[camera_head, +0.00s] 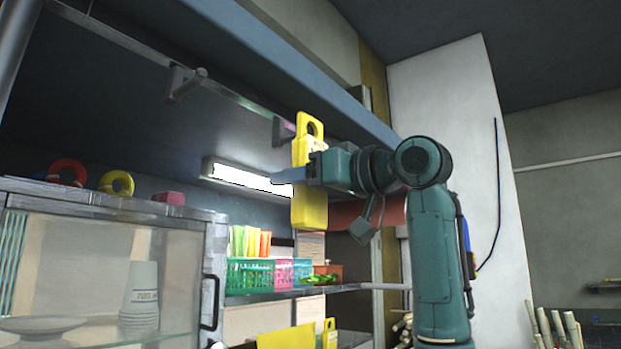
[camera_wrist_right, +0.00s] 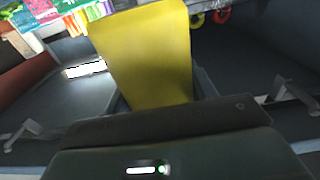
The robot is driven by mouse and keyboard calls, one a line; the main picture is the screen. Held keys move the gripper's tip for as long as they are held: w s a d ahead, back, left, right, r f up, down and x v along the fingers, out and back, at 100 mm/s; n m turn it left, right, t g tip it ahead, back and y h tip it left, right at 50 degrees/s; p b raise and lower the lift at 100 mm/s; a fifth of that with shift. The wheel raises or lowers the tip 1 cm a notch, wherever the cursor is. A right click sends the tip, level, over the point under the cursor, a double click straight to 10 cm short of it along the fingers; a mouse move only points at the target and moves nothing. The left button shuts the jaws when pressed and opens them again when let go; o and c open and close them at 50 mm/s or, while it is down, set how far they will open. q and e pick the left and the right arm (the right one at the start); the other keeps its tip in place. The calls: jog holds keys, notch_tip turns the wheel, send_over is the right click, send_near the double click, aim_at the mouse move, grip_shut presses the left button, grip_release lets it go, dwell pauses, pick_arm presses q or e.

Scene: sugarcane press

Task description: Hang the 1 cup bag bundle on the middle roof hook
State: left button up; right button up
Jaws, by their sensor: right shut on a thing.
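The yellow cup bag bundle (camera_head: 309,212) hangs upright in my right gripper (camera_head: 292,174), which is shut on its middle. Its top handle loop (camera_head: 312,122) stands just under the blue roof beam. A roof hook (camera_head: 283,130) is right beside the loop, to its left; I cannot tell whether they touch. Another roof hook (camera_head: 186,84) sits further left on the rail. In the right wrist view the bundle (camera_wrist_right: 148,50) rises from the jaws, with one hook (camera_wrist_right: 22,132) at left and another (camera_wrist_right: 292,95) at right. My left gripper is not in view.
A glass cabinet (camera_head: 110,200) with paper cups (camera_head: 141,298) stands at left, with coloured rings (camera_head: 117,183) on top. A lit tube lamp (camera_head: 245,178) is behind the gripper. A shelf holds baskets (camera_head: 250,274). More yellow bags (camera_head: 287,338) are below.

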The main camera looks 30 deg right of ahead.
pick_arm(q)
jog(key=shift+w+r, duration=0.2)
pick_arm(e)
jog(key=shift+w+a+f, duration=0.15)
jog(key=shift+w+a, duration=0.05)
jog(key=shift+w, duration=0.35)
jog(key=shift+w+a+f, duration=0.15)
jog(key=shift+w+a, duration=0.05)
jog(key=shift+w, duration=0.4)
jog(key=shift+w+a+f, duration=0.15)
jog(key=shift+w+a, duration=0.05)
jog(key=shift+w, duration=0.35)
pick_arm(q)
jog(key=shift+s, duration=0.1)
pick_arm(e)
jog(key=o, duration=1)
jog(key=shift+f, duration=0.1)
pick_arm(q)
jog(key=b, duration=0.2)
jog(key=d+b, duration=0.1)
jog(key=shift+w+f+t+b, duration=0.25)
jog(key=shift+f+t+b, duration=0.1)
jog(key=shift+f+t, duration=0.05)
pick_arm(e)
jog(key=v, duration=1.3)
